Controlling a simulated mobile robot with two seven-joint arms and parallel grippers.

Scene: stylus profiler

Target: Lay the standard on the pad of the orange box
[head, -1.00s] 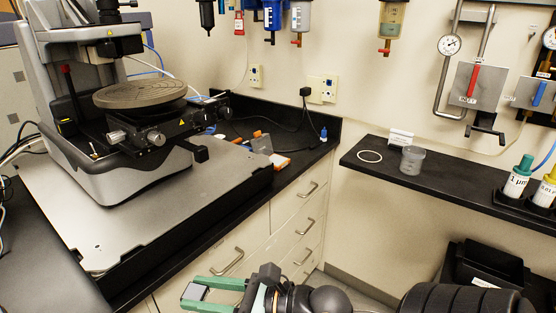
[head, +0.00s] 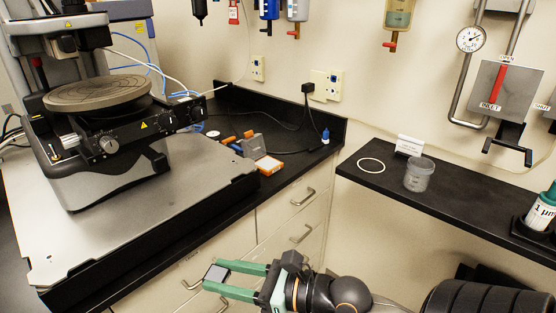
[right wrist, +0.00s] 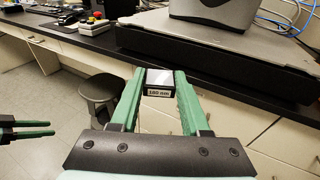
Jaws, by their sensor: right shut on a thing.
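The standard (right wrist: 159,83) is a small dark block with a pale top and a label reading "180 nm". It also shows in the head view (head: 217,273), between the green fingertips. My right gripper (head: 214,276) is shut on it, held out in front of the drawers, below the counter top. The orange box (head: 268,165) lies on the black counter near its front edge, with a pale pad on top. It is above and to the right of my right gripper in the head view, well apart. My left gripper (right wrist: 52,128) shows only in the right wrist view, at the left edge, fingers apart and empty.
A grey box (head: 253,147) and small orange-handled items lie beside the orange box. The profiler (head: 105,115) stands on a thick slab (head: 150,218) to the left. A clear cup (head: 419,174) and white ring (head: 371,165) are on the right shelf. A stool (right wrist: 103,93) stands behind.

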